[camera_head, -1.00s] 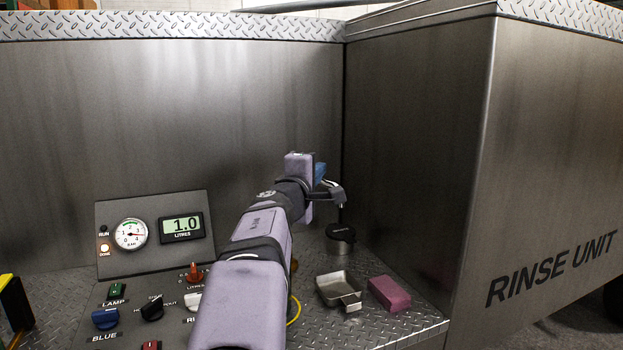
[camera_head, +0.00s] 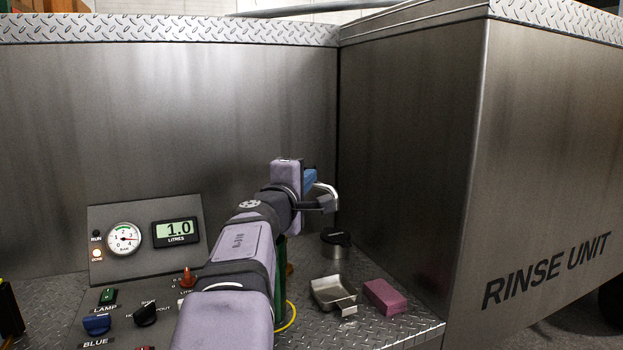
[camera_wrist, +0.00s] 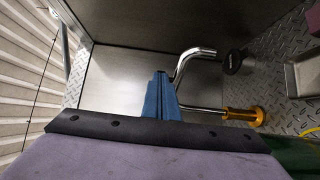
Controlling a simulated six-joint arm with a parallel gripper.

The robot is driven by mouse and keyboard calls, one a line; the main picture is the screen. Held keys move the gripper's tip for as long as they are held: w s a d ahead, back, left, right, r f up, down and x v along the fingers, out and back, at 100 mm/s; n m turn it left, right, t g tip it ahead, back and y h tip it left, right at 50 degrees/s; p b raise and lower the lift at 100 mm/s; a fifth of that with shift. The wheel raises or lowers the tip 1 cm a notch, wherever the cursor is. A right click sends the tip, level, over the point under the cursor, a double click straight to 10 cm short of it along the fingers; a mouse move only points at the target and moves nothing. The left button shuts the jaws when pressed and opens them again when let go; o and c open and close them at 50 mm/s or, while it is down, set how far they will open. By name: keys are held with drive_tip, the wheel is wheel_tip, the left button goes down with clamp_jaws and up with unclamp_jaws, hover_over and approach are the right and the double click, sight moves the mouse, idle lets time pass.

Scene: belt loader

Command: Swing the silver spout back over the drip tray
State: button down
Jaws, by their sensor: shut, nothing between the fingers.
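The silver spout (camera_wrist: 188,63) is a bent tube above a gold collar (camera_wrist: 246,114) in the wrist view. Its bend shows beside my gripper in the head view (camera_head: 326,188). In the wrist view its open end points towards a canister with a black lid (camera_wrist: 232,62). My gripper (camera_wrist: 161,76) is shut and empty, its blue fingers close beside the spout; I cannot tell whether they touch. The fingers also show in the head view (camera_head: 310,179). The drip tray, a small square metal tray (camera_head: 320,305), lies on the deck in front of the canister (camera_head: 335,250).
A pink block (camera_head: 385,297) lies right of the tray. A control panel (camera_head: 143,212) with gauge, display and knobs stands at left. Steel walls (camera_head: 410,130) close the back and right. A yellow hose (camera_head: 291,318) lies beside my arm.

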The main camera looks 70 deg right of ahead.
drive_tip(key=shift+s+a, duration=0.15)
drive_tip(key=shift+a, duration=1.5)
